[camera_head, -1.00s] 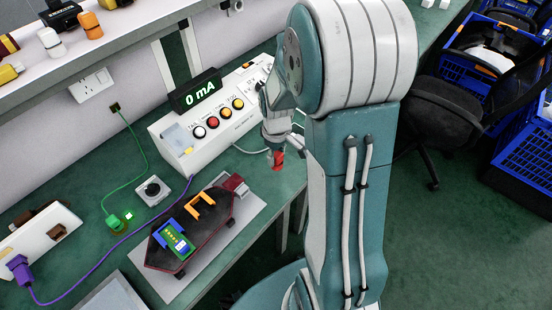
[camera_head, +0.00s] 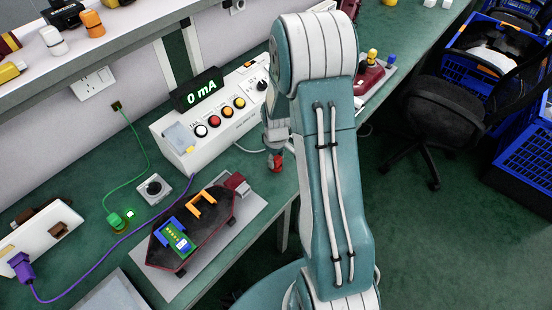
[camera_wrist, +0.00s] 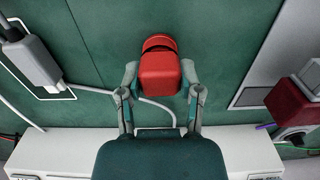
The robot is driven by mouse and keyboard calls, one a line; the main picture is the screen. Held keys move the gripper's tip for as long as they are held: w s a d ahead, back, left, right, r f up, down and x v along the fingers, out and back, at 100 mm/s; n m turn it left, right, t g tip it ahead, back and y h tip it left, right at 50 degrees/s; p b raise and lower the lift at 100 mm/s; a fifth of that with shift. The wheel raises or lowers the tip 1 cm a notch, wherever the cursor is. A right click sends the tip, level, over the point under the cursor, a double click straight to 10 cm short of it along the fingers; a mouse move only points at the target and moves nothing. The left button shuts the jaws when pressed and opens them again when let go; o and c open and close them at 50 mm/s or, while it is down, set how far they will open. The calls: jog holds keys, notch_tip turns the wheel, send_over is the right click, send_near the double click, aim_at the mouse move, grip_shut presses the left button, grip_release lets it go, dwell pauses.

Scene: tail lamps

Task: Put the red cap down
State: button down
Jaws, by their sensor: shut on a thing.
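The red cap (camera_wrist: 160,72) is between the fingers of my gripper (camera_wrist: 160,85) in the wrist view. The fingers press on its left and right sides. In the head view the red cap (camera_head: 276,161) shows at the lower end of my gripper (camera_head: 275,150), over the green bench near its front edge. I cannot tell whether the cap touches the bench. Part of the gripper is hidden by my arm.
A white test box (camera_head: 205,128) with coloured buttons and a "0 mA" display stands behind. A dark tray-like fixture (camera_head: 205,240) lies on a grey mat (camera_head: 255,206) to the left. A red device (camera_head: 370,78) stands at the right. Cables (camera_head: 135,150) cross the bench.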

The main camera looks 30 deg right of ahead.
jog(key=shift+f, duration=0.1)
jog(key=shift+c, duration=1.3)
grip_release()
notch_tip(320, 180, up, 12)
jog(key=s+a+r+m+t, duration=0.1)
jog(key=s+a+r, duration=0.2)
jog(key=r, duration=0.3)
jog(key=s+a+r+m+t, duration=0.1)
jog(key=s+a+r, duration=0.3)
jog(key=r, duration=0.3)
jog(key=s+a+r+m+t, duration=0.1)
jog(key=s+a+r, duration=0.1)
jog(key=s, duration=0.4)
jog(key=s+a+r+m+t, duration=0.1)
jog(key=s+a+r+t, duration=0.1)
jog(key=s, duration=0.4)
jog(key=shift+s+a+r+t, duration=0.15)
jog(key=shift+a+r+t, duration=0.15)
jog(key=shift+a+r, duration=0.6)
